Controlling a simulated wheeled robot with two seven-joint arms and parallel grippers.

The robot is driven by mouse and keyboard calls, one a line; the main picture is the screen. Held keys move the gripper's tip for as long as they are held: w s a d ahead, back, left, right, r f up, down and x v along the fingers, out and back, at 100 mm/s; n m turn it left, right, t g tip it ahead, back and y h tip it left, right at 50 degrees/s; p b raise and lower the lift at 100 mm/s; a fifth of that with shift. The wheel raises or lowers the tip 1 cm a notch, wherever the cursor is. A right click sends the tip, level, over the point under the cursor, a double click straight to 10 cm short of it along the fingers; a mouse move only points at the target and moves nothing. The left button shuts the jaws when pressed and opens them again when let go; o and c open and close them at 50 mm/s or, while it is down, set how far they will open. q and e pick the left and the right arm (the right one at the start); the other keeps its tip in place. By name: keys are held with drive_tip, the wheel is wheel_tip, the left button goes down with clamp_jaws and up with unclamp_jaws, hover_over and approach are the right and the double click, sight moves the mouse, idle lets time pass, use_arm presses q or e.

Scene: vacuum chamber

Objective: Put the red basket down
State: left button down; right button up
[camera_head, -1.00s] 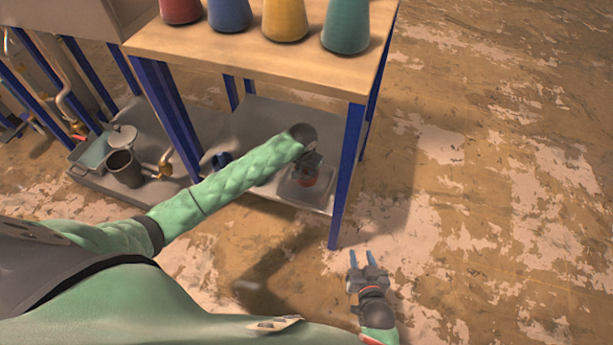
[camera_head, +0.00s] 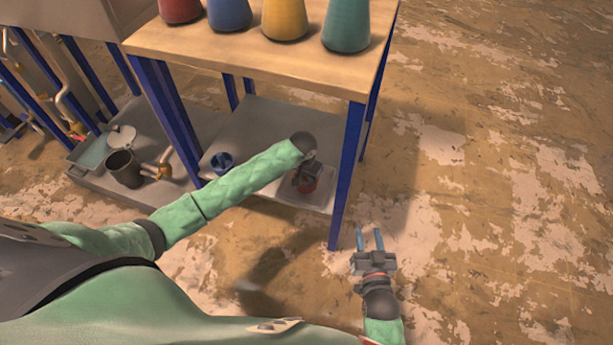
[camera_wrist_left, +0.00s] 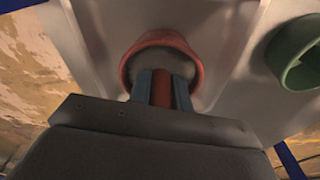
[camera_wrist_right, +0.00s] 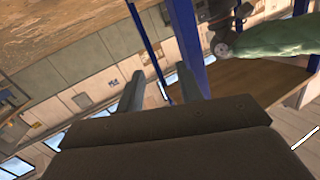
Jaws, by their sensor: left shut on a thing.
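The red basket (camera_wrist_left: 196,62) is a round, open-topped cup shape in the left wrist view. My left gripper (camera_wrist_left: 161,88) is shut on its near wall. In the head view the red basket (camera_head: 307,184) shows small below my left gripper (camera_head: 308,172), over the right end of the table's lower shelf (camera_head: 262,120). I cannot tell whether its base touches the surface below. My right gripper (camera_head: 370,240) is open and empty, in front of the table's right front leg. Its two fingers also show apart in the right wrist view (camera_wrist_right: 160,88).
A green basket (camera_wrist_left: 284,62) stands to the right in the left wrist view. A blue item (camera_head: 222,162) lies on the shelf's left part. Blue table legs (camera_head: 347,165) flank the shelf. Several coloured cones, including a yellow one (camera_head: 285,18), stand on the tabletop. Floor at right is clear.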

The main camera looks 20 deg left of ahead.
use_arm(q)
drive_tip(key=shift+f, duration=0.1)
use_arm(e)
drive_tip(key=shift+s+f, duration=0.25)
drive_tip(key=shift+f, duration=0.4)
use_arm(q)
drive_tip(key=c, duration=1.3)
unclamp_jaws()
use_arm(e)
drive_tip(key=shift+s+d+f, duration=0.1)
drive_tip(key=shift+s+f, duration=0.05)
drive_tip(key=shift+f, duration=0.05)
drive_tip(key=shift+r, duration=0.1)
